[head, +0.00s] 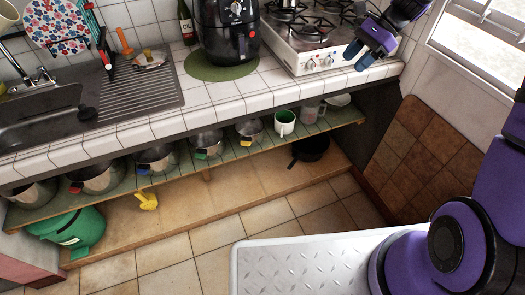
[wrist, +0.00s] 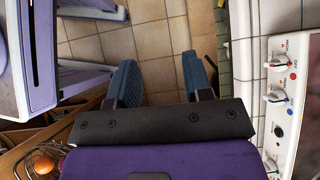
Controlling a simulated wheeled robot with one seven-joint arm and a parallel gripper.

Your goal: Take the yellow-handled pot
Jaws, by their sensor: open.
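My gripper (head: 357,58) is far to the right and higher, beside the stove at the counter's right end. In the wrist view my gripper (wrist: 160,68) is open, with only floor tiles between its blue fingers. The pot does not show in the wrist view.
The tiled counter (head: 215,103) overhangs the shelf. The stove (head: 312,62) is near my gripper. Floor tiles in front are clear.

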